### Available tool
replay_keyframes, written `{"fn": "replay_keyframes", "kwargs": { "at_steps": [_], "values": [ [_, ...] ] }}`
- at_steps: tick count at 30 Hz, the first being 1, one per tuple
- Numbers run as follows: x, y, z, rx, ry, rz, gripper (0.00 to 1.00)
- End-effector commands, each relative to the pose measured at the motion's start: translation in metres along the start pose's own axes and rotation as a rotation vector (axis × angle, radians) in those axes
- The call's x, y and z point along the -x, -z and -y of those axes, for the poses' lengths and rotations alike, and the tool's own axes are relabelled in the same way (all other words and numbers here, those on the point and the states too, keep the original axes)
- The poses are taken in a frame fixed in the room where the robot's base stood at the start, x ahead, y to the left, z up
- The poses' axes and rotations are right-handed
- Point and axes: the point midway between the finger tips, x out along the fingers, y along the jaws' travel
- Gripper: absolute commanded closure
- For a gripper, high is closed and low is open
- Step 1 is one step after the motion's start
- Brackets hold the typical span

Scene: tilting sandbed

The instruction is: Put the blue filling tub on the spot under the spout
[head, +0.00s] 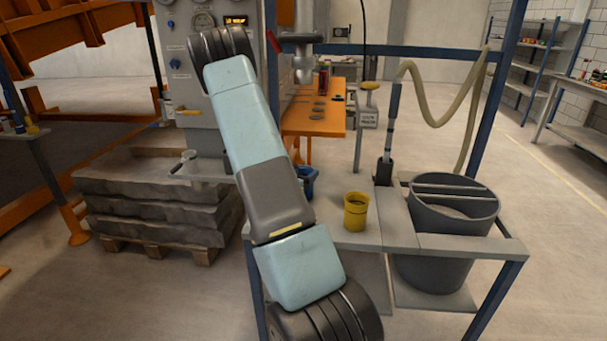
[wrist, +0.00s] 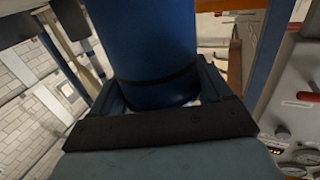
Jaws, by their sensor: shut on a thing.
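The blue filling tub (wrist: 152,45) fills the middle of the wrist view, between the fingers of my gripper (wrist: 160,95), which is shut on it. In the head view a bit of blue (head: 311,180) shows just past my arm, above the grey bench; my arm hides the rest, and I cannot tell whether the tub touches the bench. The spout (head: 303,65) is a grey vertical pipe hanging at the top centre, behind my arm. The spot under it is not clearly visible.
A yellow tub (head: 355,214) stands on the grey bench (head: 440,248). A large grey bin (head: 452,235) is at its right, beside a hose nozzle (head: 384,172). Stacked sacks (head: 150,205) lie on a pallet at left. An orange table (head: 318,122) stands behind.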

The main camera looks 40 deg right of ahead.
Motion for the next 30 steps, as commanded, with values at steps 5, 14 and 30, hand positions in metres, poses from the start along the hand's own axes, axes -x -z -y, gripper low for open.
{"fn": "replay_keyframes", "kwargs": {
  "at_steps": [5, 14, 30],
  "values": [
    [0.000, 0.001, 0.000, 0.000, 0.001, 0.000, 0.68],
    [0.000, -0.002, 0.001, 0.000, 0.001, 0.000, 0.06],
    [0.021, 0.000, 0.001, 0.001, 0.004, 0.003, 0.00]
  ]
}}
